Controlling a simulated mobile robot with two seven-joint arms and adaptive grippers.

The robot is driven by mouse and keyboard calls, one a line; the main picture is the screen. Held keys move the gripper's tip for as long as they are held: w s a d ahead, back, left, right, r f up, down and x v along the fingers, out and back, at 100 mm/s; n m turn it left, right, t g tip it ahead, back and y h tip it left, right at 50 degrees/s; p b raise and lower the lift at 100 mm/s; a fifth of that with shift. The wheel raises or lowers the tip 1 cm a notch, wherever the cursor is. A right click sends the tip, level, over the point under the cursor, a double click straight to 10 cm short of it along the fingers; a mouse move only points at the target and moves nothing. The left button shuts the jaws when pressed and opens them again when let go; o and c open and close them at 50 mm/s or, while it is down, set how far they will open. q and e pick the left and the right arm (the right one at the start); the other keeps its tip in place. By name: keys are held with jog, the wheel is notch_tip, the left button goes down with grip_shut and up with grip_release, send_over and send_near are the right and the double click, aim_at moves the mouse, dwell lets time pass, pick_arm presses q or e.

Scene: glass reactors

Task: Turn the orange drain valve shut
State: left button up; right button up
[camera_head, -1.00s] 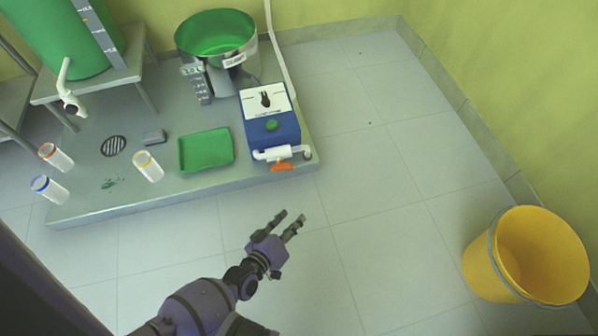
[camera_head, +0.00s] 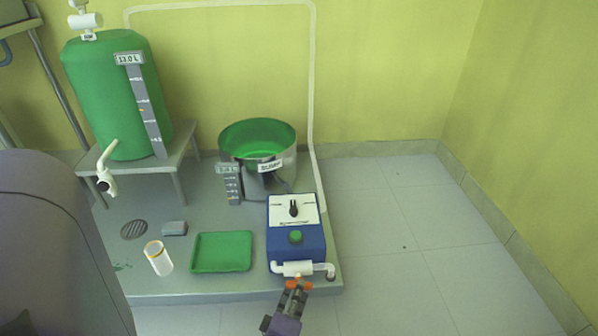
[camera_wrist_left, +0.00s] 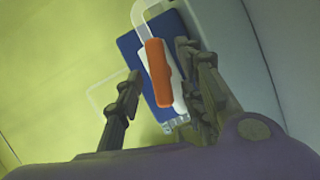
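The orange drain valve (camera_head: 305,286) is on the white pipe (camera_head: 292,268) at the front of the blue pump box (camera_head: 312,243). In the head view, my left gripper (camera_head: 297,285) is at the valve and covers much of its handle. In the left wrist view, the orange handle (camera_wrist_left: 158,72) lies lengthwise between the two fingers of my left gripper (camera_wrist_left: 157,62). The fingers are apart, with a clear gap between the left finger and the handle. The right finger is close to the handle; contact cannot be told. My right gripper is not in view.
A green tray (camera_head: 221,252), a white cup with a yellow rim (camera_head: 158,258) and a grey block (camera_head: 174,228) are on the platform. The floor right of the platform is clear.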

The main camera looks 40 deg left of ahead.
pick_arm(q)
jog(key=shift+w+a, duration=0.3)
jog(key=shift+w, duration=0.25)
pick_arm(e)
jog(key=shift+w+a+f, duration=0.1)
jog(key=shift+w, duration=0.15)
pick_arm(q)
grip_shut()
